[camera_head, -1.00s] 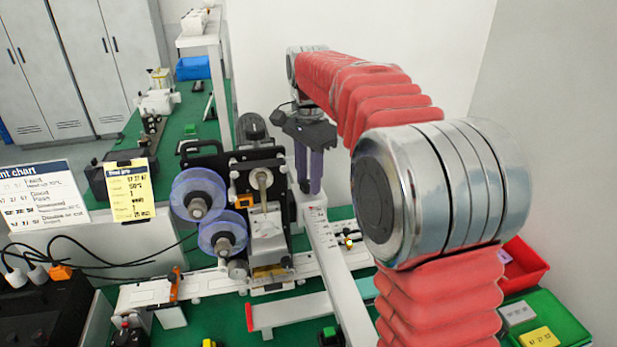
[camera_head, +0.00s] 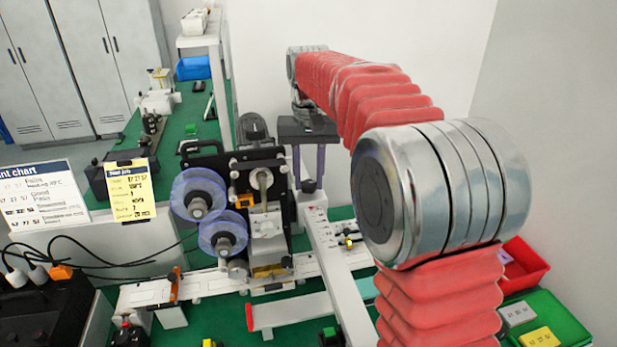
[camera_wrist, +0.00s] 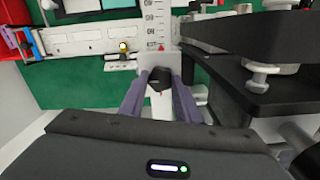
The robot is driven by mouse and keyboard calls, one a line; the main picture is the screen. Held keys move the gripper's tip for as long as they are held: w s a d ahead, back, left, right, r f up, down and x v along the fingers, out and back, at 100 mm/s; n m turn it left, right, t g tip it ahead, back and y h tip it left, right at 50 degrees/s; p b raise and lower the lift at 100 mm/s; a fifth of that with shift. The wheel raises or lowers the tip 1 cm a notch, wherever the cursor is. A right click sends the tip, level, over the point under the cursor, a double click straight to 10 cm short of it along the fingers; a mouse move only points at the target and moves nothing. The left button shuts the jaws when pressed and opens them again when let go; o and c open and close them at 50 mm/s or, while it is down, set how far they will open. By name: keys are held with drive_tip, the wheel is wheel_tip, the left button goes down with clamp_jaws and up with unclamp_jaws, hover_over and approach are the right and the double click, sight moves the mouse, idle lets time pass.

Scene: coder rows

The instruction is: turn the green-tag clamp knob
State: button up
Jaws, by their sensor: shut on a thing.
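My gripper (camera_head: 309,184) points down at the far end of the white scaled rail, with its purple fingers on either side of a dark knob (camera_head: 309,187). In the wrist view, the gripper (camera_wrist: 159,84) is shut on this dark knob (camera_wrist: 159,76), which stands at the rail's near end. I see no green tag on it; the fingers hide part of it.
A machine with two purple spools (camera_head: 199,194) stands just left of my gripper; its dark plate (camera_wrist: 240,85) is close on the right in the wrist view. The white scaled rail (camera_head: 325,240) runs toward the front. A red bin (camera_head: 525,268) and green tray (camera_head: 560,320) are at right.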

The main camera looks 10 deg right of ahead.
sight(308, 183)
drive_tip(key=shift+n, duration=0.8)
drive_tip(key=o, duration=1)
drive_tip(key=shift+o, duration=0.2)
wheel_tip(308, 183, up, 14)
drive_tip(key=shift+f, duration=0.15)
drive_tip(key=shift+s, duration=0.1)
